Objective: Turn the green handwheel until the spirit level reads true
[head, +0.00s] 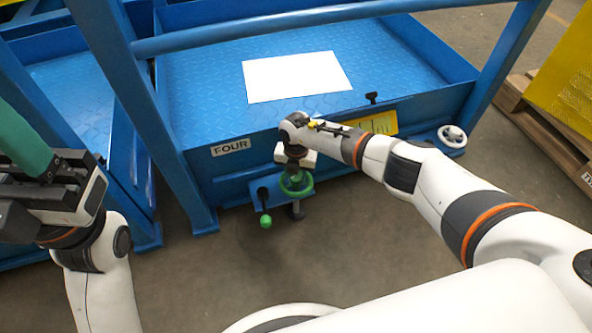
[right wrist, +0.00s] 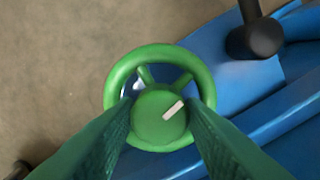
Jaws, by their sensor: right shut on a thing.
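The green handwheel (head: 298,187) sits on a small blue bracket at the front of the blue platform marked FOUR. In the right wrist view the handwheel (right wrist: 205,72) shows a round hub with a white mark slanting up to the right. My right gripper (right wrist: 163,108) points down at it, its two green fingers closed on either side of the hub. In the head view the right gripper (head: 293,168) partly covers the wheel. A small yellow piece (head: 313,124) shows by the right wrist; I cannot tell if it is the spirit level, and no bubble is readable. My left gripper (head: 22,150) is at the left edge, partly cut off.
A green ball knob (head: 266,221) hangs beside the wheel. A white sheet (head: 297,77) lies on the platform (head: 200,110). A yellow plate (head: 380,124) and a white-rimmed round part (head: 452,137) are on its front. A wooden pallet (head: 550,125) stands at right. The floor in front is clear.

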